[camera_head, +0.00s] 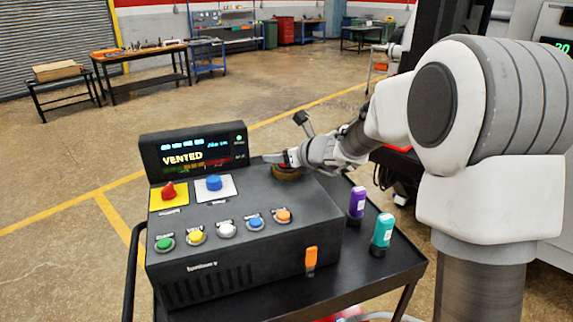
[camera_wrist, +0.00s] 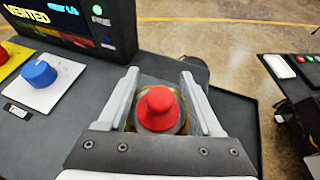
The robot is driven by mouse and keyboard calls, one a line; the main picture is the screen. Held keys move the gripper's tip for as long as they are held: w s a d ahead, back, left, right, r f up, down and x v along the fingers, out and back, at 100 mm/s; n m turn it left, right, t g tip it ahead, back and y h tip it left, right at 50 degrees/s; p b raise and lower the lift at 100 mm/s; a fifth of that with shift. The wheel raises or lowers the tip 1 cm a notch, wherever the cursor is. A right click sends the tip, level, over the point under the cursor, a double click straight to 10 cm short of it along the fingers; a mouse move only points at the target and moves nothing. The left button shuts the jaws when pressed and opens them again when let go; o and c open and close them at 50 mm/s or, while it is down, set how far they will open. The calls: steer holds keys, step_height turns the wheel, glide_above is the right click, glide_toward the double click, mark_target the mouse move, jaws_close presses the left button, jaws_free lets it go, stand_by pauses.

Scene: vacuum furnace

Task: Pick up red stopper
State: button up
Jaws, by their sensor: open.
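The red stopper (camera_wrist: 158,108) shows in the wrist view as a round, stepped red cap above a grey and brass-coloured ring. It lies between the two fingers of my gripper (camera_wrist: 160,76), with a gap visible on each side. My gripper is open. In the head view my gripper (camera_head: 277,159) is low at the back right of the dark control console (camera_head: 250,217). There the stopper is mostly hidden by my gripper, and a brass-coloured ring shows just below it.
The console carries a "VENTED" display (camera_head: 195,152), a red knob (camera_head: 168,191) on yellow, a blue knob (camera_head: 214,183), several buttons and an orange switch (camera_head: 311,257). Purple (camera_head: 357,201) and teal (camera_head: 383,231) bottles stand on the black cart (camera_head: 400,262) to the right.

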steer(key=shift+w, duration=0.1)
jaws_close()
stand_by(0.3)
steer(key=shift+r, duration=0.1)
